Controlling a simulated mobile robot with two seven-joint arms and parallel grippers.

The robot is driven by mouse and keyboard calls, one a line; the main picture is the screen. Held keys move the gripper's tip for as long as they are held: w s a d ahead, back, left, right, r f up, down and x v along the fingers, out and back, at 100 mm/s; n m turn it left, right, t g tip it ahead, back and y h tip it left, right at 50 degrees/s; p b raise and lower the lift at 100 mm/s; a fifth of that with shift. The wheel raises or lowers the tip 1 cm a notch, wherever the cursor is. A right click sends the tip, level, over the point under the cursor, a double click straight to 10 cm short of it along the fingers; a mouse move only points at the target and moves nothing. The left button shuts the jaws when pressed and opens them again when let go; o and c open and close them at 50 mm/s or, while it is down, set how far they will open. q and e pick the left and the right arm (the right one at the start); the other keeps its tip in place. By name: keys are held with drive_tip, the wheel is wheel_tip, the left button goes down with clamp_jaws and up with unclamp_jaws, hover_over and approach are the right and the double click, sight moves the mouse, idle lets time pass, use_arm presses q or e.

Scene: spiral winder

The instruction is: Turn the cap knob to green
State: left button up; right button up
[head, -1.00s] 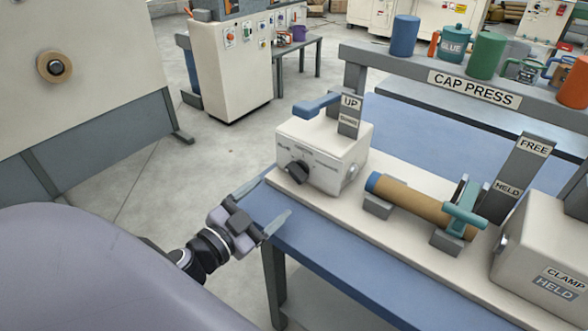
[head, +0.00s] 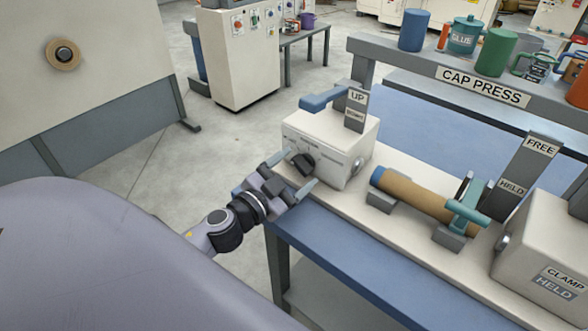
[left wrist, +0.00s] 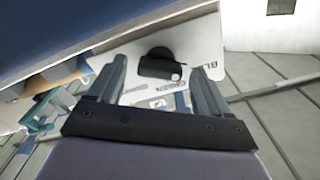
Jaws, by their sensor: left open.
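The cap knob (head: 303,162) is a dark round knob on the front of the white press box (head: 330,150). In the left wrist view the knob (left wrist: 158,66) shows a pale mark on its bar, at the picture's right. Lettering around it is partly hidden and upside down; "BL" shows at the right, and I cannot read the setting surely. My left gripper (head: 297,170) is open in front of the knob. In the left wrist view its fingers (left wrist: 157,70) stand on either side of the knob; I cannot tell whether they touch it. My right gripper is out of view.
A blue lever (head: 325,98) and an UP sign (head: 357,98) top the box. A brown tube (head: 412,196) with a blue end lies beside it, under a teal clamp (head: 467,205). The blue bench edge (head: 340,250) runs below my gripper. Bare floor lies left.

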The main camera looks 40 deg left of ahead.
use_arm(q)
drive_tip(key=c, duration=1.1)
drive_tip(key=shift+o, duration=0.3)
drive_tip(key=shift+m, duration=0.3)
drive_tip(key=m, duration=0.5)
drive_tip(key=shift+p, duration=0.3)
drive_tip(key=m, duration=0.6)
